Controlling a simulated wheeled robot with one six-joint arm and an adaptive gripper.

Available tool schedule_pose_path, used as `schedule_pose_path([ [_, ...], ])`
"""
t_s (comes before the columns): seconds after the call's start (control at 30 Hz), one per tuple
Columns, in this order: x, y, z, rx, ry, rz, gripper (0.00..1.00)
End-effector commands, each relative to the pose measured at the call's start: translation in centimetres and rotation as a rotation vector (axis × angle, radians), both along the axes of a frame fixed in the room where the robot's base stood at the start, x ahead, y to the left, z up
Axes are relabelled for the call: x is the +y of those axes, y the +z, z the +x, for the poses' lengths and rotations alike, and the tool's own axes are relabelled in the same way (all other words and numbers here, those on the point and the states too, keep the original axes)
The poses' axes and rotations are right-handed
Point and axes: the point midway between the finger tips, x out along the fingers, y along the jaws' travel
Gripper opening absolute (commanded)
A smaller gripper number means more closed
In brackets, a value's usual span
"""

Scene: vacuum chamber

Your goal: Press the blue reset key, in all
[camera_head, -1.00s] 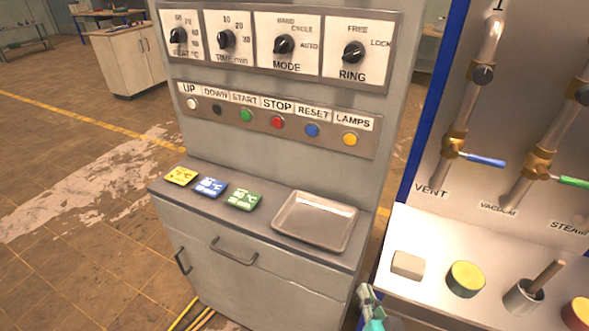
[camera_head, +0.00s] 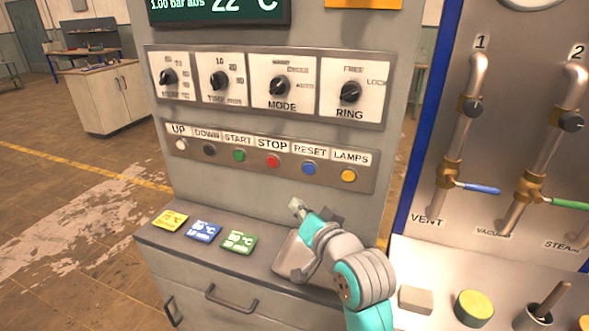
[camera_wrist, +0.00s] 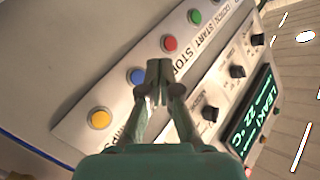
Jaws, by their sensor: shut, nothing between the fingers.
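The blue reset key (camera_head: 309,168) sits in the button row under the RESET label, between the red STOP button (camera_head: 272,161) and the yellow LAMPS button (camera_head: 348,175). My gripper (camera_head: 297,206) is in front of the panel, below the blue key in the head view. In the wrist view the blue key (camera_wrist: 136,76) shows just left of my gripper's closed fingertips (camera_wrist: 159,66). The fingers are shut and empty. They appear apart from the key, though the exact gap is hard to judge.
Black, white and green buttons (camera_head: 239,155) share the row. Knobs, MODE and RING (camera_head: 350,92) among them, sit above. A pipe panel (camera_head: 498,150) stands on the right.

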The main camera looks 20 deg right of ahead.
Motion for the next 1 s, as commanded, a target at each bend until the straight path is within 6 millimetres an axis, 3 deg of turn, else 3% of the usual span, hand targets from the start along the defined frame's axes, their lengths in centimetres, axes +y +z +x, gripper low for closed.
schedule_pose_path([
  [0.2, 0.1, 1.7, 0.7, -0.001, 0.005, 0.011, 0.0],
  [0.67, -0.1, 1.8, 1.0, -0.001, 0.005, 0.012, 0.0],
  [1.0, -2.2, 1.8, 3.9, 0.0, 0.004, 0.013, 0.0],
])
